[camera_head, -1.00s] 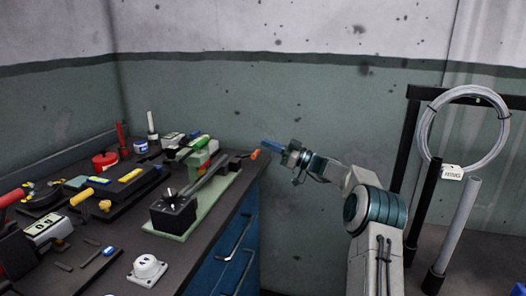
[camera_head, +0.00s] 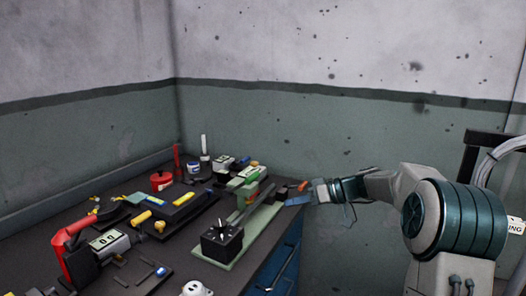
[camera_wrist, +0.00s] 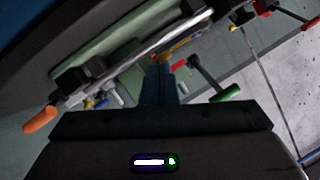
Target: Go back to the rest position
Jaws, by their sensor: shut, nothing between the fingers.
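My gripper (camera_head: 299,200) is at the end of my arm, at the right end of the bench, close to the orange-tipped lever of the green-based bench tool (camera_head: 250,232). In the wrist view its fingers (camera_wrist: 162,75) are together with nothing between them. The orange tip (camera_head: 303,186) is just above the fingers in the head view; I cannot tell whether they touch. In the wrist view the orange tip (camera_wrist: 40,119) is at the left, apart from the fingers.
The workbench (camera_head: 190,272) carries a red can (camera_head: 161,181), a black tray with yellow parts (camera_head: 175,212) and a white socket-like part (camera_head: 196,289). A cable coil (camera_head: 500,165) hangs at the right. Bare wall lies behind my arm.

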